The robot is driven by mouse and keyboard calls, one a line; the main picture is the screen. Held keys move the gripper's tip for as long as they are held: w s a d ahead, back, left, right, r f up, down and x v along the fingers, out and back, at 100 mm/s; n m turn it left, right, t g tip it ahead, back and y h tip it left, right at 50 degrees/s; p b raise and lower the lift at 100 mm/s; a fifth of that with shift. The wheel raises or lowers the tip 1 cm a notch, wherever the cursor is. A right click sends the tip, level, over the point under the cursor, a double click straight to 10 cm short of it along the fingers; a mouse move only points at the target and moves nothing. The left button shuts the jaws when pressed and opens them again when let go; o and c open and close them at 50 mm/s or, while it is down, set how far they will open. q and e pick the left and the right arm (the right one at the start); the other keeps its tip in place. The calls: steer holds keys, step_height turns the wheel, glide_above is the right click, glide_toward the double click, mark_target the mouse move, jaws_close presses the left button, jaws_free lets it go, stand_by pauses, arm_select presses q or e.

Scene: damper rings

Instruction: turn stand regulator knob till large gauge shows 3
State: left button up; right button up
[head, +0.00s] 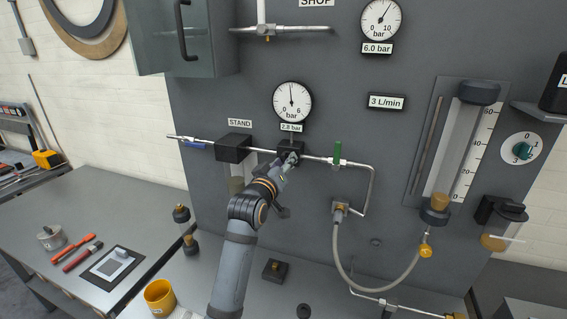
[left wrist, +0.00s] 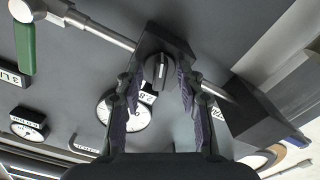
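The stand regulator (head: 290,147) is a dark block on the pipe under the large gauge (head: 292,101). That gauge runs 0 to 6 bar, its needle points nearly straight up, and the label below (head: 291,128) reads 2.8 bar. My left gripper (head: 291,160) is at the regulator and hides its knob in the head view. In the left wrist view the dark round knob (left wrist: 158,72) lies between the two fingers of my left gripper (left wrist: 159,88). The fingers are spread on either side, with narrow gaps to the knob visible. My right gripper is not in view.
A green-handled valve (head: 338,153) is on the pipe right of the regulator. The STAND box (head: 233,148) is to its left. A hose (head: 343,262) hangs below. A yellow cup (head: 159,296) stands on the bench.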

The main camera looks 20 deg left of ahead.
arm_select(q)
steer(key=shift+s+p, duration=0.3)
steer(key=shift+s, duration=0.75)
steer(key=s+p, duration=0.1)
steer(key=s, duration=0.5)
steer(key=shift+a, duration=0.15)
